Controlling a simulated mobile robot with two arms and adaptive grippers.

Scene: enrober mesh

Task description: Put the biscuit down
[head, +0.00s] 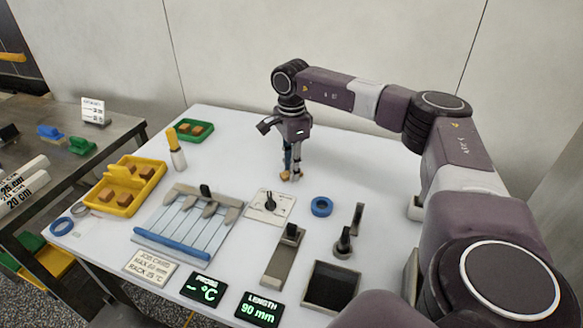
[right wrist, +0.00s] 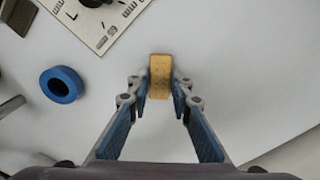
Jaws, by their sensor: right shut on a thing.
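The biscuit is a small golden-tan block (right wrist: 160,77) in the right wrist view, gripped between the blue-padded fingertips. My right gripper (right wrist: 160,84) is shut on it. In the head view my right gripper (head: 291,177) points down over the white table, behind the dial plate, with a bit of tan showing at its tips. I cannot tell whether the biscuit touches the table. My left gripper is not in view.
A white dial plate (head: 259,208) and a blue ring (head: 321,206) are near the gripper. A slatted rack (head: 172,229), a yellow tray (head: 152,181) and a green tray (head: 175,136) with brown blocks stand left. A dark square bin (head: 330,287) is in front.

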